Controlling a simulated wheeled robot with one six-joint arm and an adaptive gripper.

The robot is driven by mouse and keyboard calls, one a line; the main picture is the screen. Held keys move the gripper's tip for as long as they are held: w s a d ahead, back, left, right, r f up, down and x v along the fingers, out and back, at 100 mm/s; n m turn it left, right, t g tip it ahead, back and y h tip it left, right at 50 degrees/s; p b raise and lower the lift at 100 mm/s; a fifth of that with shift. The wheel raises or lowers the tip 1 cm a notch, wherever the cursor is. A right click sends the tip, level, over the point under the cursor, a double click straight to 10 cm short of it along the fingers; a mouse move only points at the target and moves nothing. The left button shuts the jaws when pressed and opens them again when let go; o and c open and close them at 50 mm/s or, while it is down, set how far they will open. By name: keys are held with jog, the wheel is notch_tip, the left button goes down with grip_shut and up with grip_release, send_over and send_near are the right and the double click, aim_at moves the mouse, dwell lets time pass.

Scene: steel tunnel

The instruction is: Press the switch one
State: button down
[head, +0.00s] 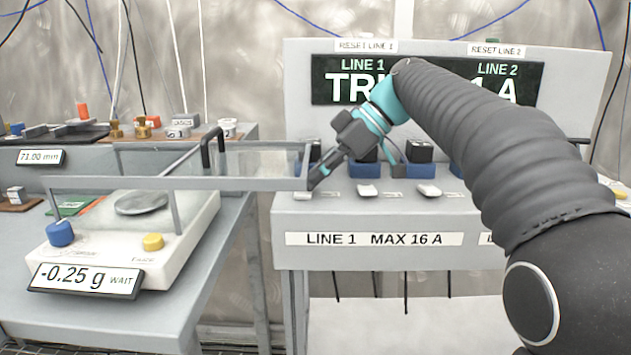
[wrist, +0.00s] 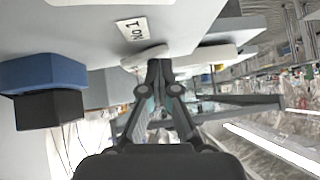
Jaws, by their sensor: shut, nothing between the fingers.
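My gripper (head: 313,183) is shut and empty, pointing down at the left end of the panel's sloped front. A white rocker switch (wrist: 146,57) lies right at its fingertips (wrist: 160,64) in the wrist view, beside a label reading "1" (wrist: 132,29). Two more white switches (head: 367,190) (head: 428,190) sit to the right. The display (head: 335,92) above reads LINE 1 "TR…", partly covered by my arm.
A scale (head: 120,235) with a clear-walled frame stands at the left, its grey rail (head: 200,183) reaching close to my gripper. Blue sockets with black plugs (head: 420,160) stand behind the switches. The floor below the panel is open.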

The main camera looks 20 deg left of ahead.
jog(key=shift+w, duration=0.2)
jog(key=shift+w+a+p, duration=0.15)
jog(key=shift+w+p, duration=0.5)
jog(key=shift+p, duration=0.2)
jog(key=shift+r, duration=0.3)
jog(key=p+v, duration=0.2)
jog(key=v, duration=0.7)
jog(key=shift+w+d, duration=0.25)
jog(key=shift+w, duration=0.05)
jog(key=shift+r, duration=0.1)
